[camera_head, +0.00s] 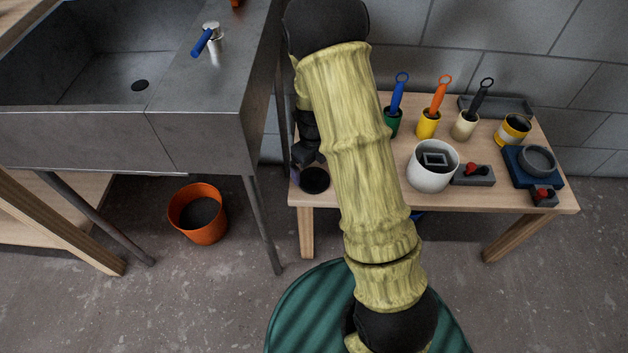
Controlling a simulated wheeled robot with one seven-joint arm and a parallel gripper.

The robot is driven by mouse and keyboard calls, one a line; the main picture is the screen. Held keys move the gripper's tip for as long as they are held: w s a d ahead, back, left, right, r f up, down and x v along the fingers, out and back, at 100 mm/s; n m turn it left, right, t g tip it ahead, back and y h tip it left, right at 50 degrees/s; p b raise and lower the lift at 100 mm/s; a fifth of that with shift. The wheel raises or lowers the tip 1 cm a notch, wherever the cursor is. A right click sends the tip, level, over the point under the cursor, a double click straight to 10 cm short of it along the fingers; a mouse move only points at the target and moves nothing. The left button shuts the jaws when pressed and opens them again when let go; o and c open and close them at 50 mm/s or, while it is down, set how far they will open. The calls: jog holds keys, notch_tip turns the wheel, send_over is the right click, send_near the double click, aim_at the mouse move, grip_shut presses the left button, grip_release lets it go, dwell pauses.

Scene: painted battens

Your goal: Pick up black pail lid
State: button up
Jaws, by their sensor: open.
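A black round disc (315,180), which looks like the black pail lid, is at the front left corner of the wooden table. A sliver of purple shows at its left edge; I cannot tell whether it lies flat or tops a container. My gripper (306,158) is dark and points down just behind and above the disc, partly hidden by my yellow-sleeved arm. Its jaws are open, and nothing is seen held in them. I cannot tell whether the fingers touch the disc.
The wooden table (540,195) holds a white pot (432,178), brushes in cups, a yellow-banded tin (513,130) and a blue scale-like block (520,170). A metal sink (190,130) stands left, with an orange bucket (183,224) on the floor below. A block wall is behind.

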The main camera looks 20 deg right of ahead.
aim_at(314, 175)
notch_tip(314, 175, down, 4)
jog(key=shift+s+r+b, duration=0.1)
jog(key=shift+r+b, duration=0.05)
jog(key=shift+b, duration=0.45)
jog(key=c, duration=0.9)
